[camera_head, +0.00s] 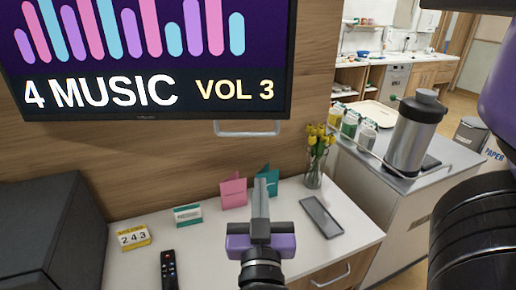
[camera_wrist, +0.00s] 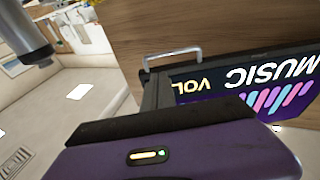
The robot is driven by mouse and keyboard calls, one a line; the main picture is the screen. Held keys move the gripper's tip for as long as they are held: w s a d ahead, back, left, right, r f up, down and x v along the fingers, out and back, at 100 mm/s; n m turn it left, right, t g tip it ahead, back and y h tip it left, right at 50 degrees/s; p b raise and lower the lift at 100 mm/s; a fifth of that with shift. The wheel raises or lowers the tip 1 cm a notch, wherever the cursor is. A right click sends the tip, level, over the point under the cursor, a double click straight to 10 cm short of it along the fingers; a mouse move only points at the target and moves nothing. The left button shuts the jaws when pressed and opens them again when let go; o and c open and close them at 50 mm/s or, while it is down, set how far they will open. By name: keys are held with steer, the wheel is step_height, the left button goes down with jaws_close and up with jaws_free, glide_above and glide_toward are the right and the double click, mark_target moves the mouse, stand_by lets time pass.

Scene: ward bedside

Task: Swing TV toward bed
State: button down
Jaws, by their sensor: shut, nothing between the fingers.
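The TV (camera_head: 150,60) hangs in front of the wood wall panel at the upper left, its lit screen reading "4 MUSIC VOL 3". A silver bar handle (camera_head: 247,134) shows below its lower right edge. In the wrist view the TV (camera_wrist: 250,85) appears upside down at right, with the handle (camera_wrist: 172,54) beside its edge. My gripper (camera_head: 260,188) is shut and empty. In the head view it appears below the handle, over the counter; in the wrist view its fingers (camera_wrist: 155,92) appear close to the handle. Contact cannot be told. No bed is visible.
The white bedside counter (camera_head: 205,245) holds a remote (camera_head: 168,270), a "243" calendar (camera_head: 133,237), cards (camera_head: 233,191), a phone (camera_head: 322,216) and a flower vase (camera_head: 315,168). A steel flask (camera_head: 415,135) stands on the side cabinet at right. A dark box (camera_head: 45,235) stands at left.

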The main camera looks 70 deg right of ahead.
steer(key=shift+s+f+m, duration=0.1)
steer(key=shift+f+m, duration=0.05)
steer(key=shift+m, duration=0.15)
steer(key=b+x, duration=0.1)
steer(key=x, duration=1.2)
steer(key=shift+d, duration=0.6)
steer(key=shift+w, duration=0.25)
